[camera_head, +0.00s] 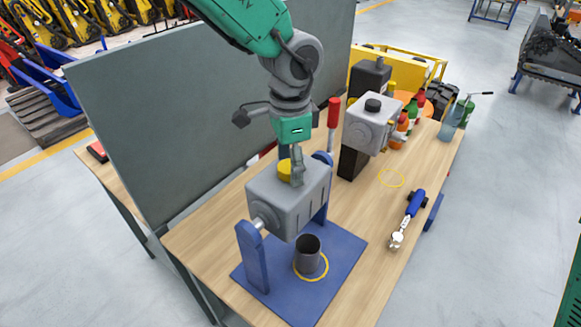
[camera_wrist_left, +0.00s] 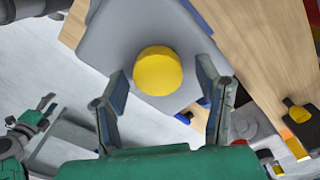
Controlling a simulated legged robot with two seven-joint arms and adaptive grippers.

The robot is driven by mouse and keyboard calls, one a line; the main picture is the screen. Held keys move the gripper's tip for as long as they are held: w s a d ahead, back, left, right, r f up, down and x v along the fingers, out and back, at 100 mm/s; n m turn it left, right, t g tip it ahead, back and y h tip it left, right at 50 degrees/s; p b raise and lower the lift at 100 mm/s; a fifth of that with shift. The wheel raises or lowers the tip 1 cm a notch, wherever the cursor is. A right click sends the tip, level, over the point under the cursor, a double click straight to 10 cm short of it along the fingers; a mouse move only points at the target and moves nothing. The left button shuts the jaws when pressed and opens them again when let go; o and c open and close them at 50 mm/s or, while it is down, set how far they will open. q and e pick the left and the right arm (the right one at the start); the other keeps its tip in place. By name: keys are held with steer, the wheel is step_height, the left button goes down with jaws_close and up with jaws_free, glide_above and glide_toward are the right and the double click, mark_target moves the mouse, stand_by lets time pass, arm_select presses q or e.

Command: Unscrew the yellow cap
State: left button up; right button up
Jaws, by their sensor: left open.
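The yellow cap (camera_head: 285,170) sits on top of a grey box-shaped housing (camera_head: 300,207), which is held between blue supports on a blue base plate. In the left wrist view the round yellow cap (camera_wrist_left: 157,71) lies just beyond and between my fingertips. My left gripper (camera_head: 291,168) is over the housing with its fingers pointing down at the cap; in the left wrist view (camera_wrist_left: 162,85) its two fingers are spread and hold nothing. One finger partly hides the cap in the head view.
A dark cup (camera_head: 307,250) stands in a yellow ring on the blue base plate (camera_head: 265,291). A second grey housing (camera_head: 370,128) stands behind. A blue-handled tool (camera_head: 407,219) lies at right. A tall grey panel (camera_head: 200,110) borders the table's left side.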

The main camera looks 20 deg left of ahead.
arm_select(q)
steer(key=m+p, duration=0.4)
steer(key=m, duration=0.1)
steer(key=shift+s+r+m, duration=0.1)
steer(key=shift+r+m, duration=0.2)
steer(key=shift+r, duration=0.1)
steer(key=shift+f+m, duration=0.25)
steer(key=shift+m, duration=0.65)
steer(key=shift+a+f+m+b, duration=0.15)
steer(key=shift+m+b, duration=0.15)
steer(key=shift+m, duration=0.8)
steer(key=m, duration=0.3)
steer(key=shift+m, duration=0.3)
steer(key=m, duration=0.9)
steer(key=shift+m, duration=0.4)
steer(key=m, duration=0.6)
